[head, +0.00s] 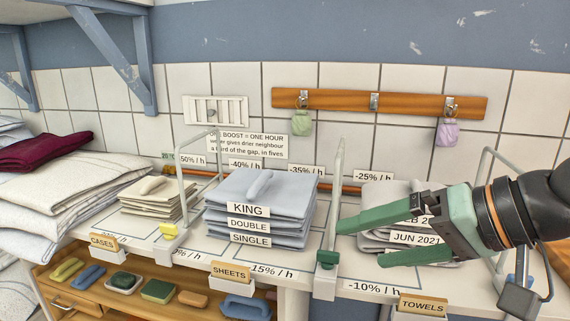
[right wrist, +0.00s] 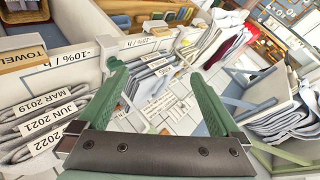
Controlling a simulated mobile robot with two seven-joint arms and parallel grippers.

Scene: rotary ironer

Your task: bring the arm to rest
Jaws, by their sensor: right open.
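My right gripper (head: 362,240) has two green fingers spread apart with nothing between them. In the head view its arm comes in from the right, and the fingers point left in front of the grey towel stack. The stack (head: 378,203) is partly hidden behind the fingers, and its label reads "JUN 2021". I cannot tell whether the fingers touch it. In the right wrist view the open fingers (right wrist: 157,82) frame shelf and floor, and the labelled towel stack (right wrist: 45,125) lies to their left. My left gripper is in neither view.
Folded sheets (head: 262,192) and cases (head: 155,197) lie farther left. A wooden hook rail (head: 340,101) with two small bags is on the tiled wall. A lower shelf (head: 185,278) holds small blocks.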

